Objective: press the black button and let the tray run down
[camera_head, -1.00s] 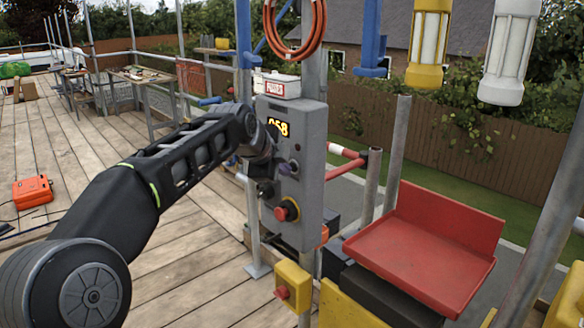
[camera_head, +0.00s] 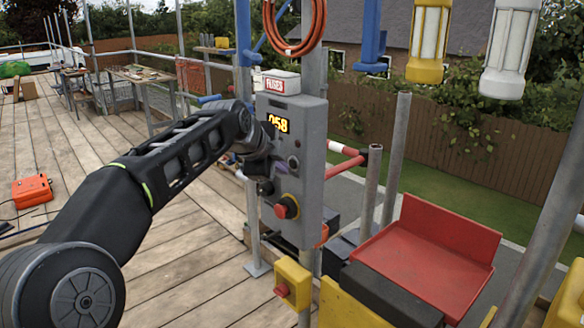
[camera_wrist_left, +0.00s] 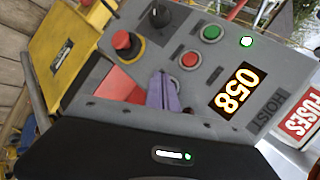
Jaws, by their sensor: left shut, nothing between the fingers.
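The grey hoist control panel (camera_head: 305,125) stands mid-picture in the head view; its display (camera_head: 278,123) reads 058. A round dark button (camera_head: 294,162) shows on its right half. My left gripper (camera_head: 279,168) has shut, empty purple fingertips just left of it, close to the panel face; contact cannot be told. In the left wrist view the purple fingers (camera_wrist_left: 165,92) cover that part of the panel. A black knob (camera_wrist_left: 158,17), red mushroom stop (camera_wrist_left: 125,42), green button (camera_wrist_left: 211,33) and red button (camera_wrist_left: 190,60) show there. The red tray (camera_head: 425,250) is at right. My right gripper is out of view.
A yellow box with a red button (camera_head: 293,284) hangs below the panel. A fuse box (camera_head: 277,84) sits on top. Scaffold poles (camera_head: 396,155) stand between panel and tray. Yellow (camera_head: 428,42) and white (camera_head: 510,48) lamps hang at upper right. The deck at left is mostly open.

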